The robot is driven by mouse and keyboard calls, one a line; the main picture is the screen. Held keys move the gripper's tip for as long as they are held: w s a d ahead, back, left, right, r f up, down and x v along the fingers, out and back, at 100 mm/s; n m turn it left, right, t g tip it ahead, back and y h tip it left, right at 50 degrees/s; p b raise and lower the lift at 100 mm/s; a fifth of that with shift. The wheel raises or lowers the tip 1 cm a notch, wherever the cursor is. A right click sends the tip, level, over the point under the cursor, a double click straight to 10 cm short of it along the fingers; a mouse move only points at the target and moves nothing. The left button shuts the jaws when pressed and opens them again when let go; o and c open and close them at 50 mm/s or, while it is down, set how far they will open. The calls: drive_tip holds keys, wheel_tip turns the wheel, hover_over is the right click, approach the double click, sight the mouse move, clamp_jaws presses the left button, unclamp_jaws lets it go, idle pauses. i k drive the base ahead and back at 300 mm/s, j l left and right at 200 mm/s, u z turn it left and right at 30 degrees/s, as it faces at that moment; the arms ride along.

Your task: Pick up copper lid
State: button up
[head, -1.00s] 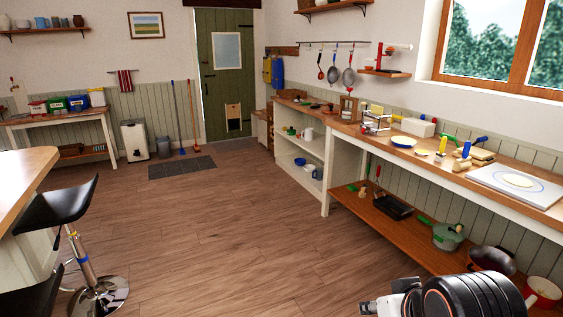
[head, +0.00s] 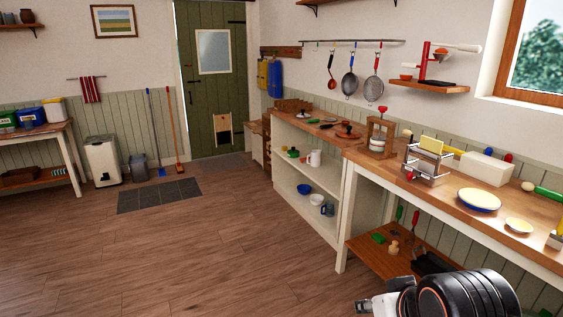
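A small copper-brown round piece with a knob (head: 346,131) lies on the far part of the wooden counter (head: 330,138), left of the wooden frame stand. It looks like the copper lid, but it is too small to be sure. My gripper (head: 376,304) shows at the bottom edge, partly cut off, in front of my dark arm. It is far from the counter top and touches nothing that I can see. Its fingers are not clear enough to tell open from shut.
A wooden frame stand (head: 381,132), a wire rack (head: 427,161) and a blue-rimmed plate (head: 479,199) stand on the counter. Open shelves (head: 305,193) and a low wooden shelf (head: 385,262) sit below. Utensils hang on the wall rail (head: 352,41).

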sight(350, 133)
drive_tip(key=i, duration=2.3)
